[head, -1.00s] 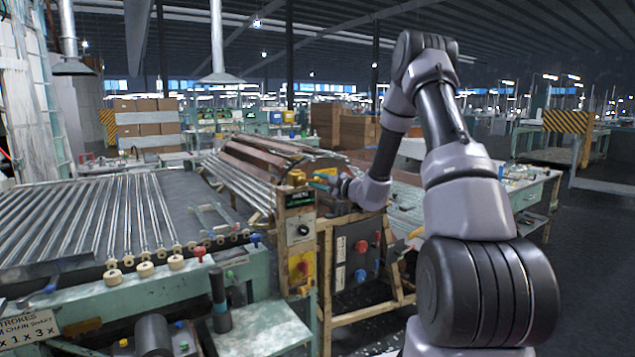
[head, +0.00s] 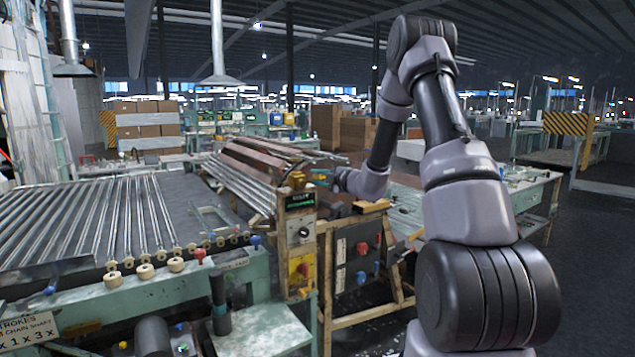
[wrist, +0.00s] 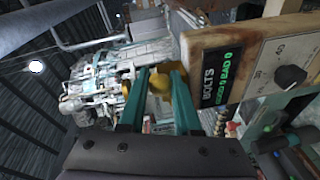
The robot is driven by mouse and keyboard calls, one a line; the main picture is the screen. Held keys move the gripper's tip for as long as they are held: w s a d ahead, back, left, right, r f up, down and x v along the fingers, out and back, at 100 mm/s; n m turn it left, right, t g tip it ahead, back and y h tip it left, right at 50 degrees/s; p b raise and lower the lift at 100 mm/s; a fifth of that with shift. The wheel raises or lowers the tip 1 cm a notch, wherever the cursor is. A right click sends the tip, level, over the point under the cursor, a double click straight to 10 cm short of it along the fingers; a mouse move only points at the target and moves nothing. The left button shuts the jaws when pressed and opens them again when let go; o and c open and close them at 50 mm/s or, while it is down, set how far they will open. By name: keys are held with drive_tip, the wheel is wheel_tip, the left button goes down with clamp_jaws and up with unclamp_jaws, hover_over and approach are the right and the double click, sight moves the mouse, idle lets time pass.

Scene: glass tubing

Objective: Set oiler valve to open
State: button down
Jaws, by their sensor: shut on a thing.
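A yellow-brass piece (head: 296,180), which looks like the oiler valve, sits on top of the control post by the tube rollers. In the wrist view, my gripper (wrist: 160,75) has its two teal fingers on either side of this brass piece (wrist: 161,84), shut on it. In the head view my gripper (head: 318,178) reaches the piece from the right, and its fingers are small and partly hidden. I cannot read the valve's open or closed position.
The control box (head: 300,228) with a green-lit display and black knob stands just below; its panel is close on the right in the wrist view (wrist: 235,75). A roller bed (head: 90,215) lies left. A wooden-framed bench with red and blue knobs (head: 362,277) stands right.

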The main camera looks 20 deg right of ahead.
sight(300, 170)
drive_tip(key=n, duration=0.1)
drive_tip(key=a+r+n, duration=0.1)
drive_tip(key=n, duration=0.1)
drive_tip(key=r+n+h, duration=0.1)
drive_tip(key=n, duration=0.1)
drive_tip(key=shift+s+a, duration=0.25)
drive_tip(key=shift+a, duration=0.15)
drive_tip(key=shift+s+a+r+n+h, duration=0.2)
drive_tip(key=shift+a+n+h, duration=0.3)
drive_tip(key=shift+n, duration=0.7)
drive_tip(key=shift+s+a+r+n+h, duration=0.2)
drive_tip(key=shift+a+n+h, duration=0.3)
drive_tip(key=shift+n, duration=0.7)
drive_tip(key=shift+a, duration=0.1)
drive_tip(key=c, duration=0.6)
unclamp_jaws()
